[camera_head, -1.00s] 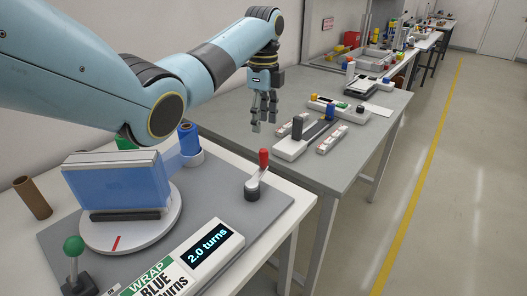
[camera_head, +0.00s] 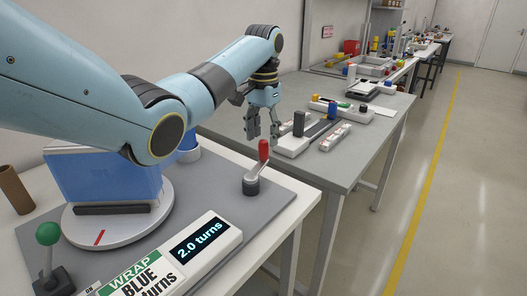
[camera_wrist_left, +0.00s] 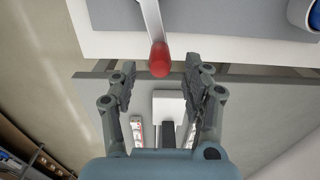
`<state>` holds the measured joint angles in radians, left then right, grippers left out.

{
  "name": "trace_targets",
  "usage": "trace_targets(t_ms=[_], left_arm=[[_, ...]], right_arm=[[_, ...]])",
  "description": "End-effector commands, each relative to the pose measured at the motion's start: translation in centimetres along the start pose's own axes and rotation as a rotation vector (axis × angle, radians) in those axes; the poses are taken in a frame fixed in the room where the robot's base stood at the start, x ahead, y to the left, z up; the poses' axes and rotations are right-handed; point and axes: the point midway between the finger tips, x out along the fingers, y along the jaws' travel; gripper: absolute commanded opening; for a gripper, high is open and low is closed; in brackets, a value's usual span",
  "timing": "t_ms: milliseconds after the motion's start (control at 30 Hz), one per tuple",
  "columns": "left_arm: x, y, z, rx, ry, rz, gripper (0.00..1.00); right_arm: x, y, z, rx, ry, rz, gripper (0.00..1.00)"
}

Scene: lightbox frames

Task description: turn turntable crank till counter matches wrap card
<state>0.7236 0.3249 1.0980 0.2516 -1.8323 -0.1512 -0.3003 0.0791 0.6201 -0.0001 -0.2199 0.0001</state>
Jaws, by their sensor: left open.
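The crank's red handle (camera_head: 263,150) stands on a short arm over its dark post, at the right of the grey base board. My left gripper (camera_head: 262,132) is open just above and behind the handle. In the left wrist view the red handle (camera_wrist_left: 160,60) shows between and beyond the spread fingers (camera_wrist_left: 158,80), with nothing held. The counter (camera_head: 197,241) reads "2.0 turns". The wrap card (camera_head: 143,275) reads "WRAP BLUE ... turns"; its number is cut off. The turntable (camera_head: 150,222) has a red mark and carries a block wrapped in blue film (camera_head: 115,180). My right gripper is not in view.
A green-knobbed lever (camera_head: 48,235) stands at the front left and a cardboard tube (camera_head: 15,188) at the far left. A blue film roll (camera_head: 187,150) is partly hidden behind my left arm. A second grey table (camera_head: 355,155) with other devices stands beyond the crank.

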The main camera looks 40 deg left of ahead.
Motion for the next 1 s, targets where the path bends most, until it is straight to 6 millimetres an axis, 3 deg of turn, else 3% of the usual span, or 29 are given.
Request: trace_targets(t_ms=[100,233,633,1000], left_arm=[[2.3,0.0,0.1,0.001,-0.003,0.001,0.49],[4.0,0.0,0.0,0.001,-0.002,0.001,0.49],[5.0,0.0,0.0,0.002,0.000,0.000,0.49],[4.9,0.0,0.0,0.002,0.000,0.000,0.02]], right_arm=[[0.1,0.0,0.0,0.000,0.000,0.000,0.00],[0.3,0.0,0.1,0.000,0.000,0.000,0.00],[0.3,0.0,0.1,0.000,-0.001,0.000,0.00],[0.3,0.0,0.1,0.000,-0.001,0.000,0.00]])
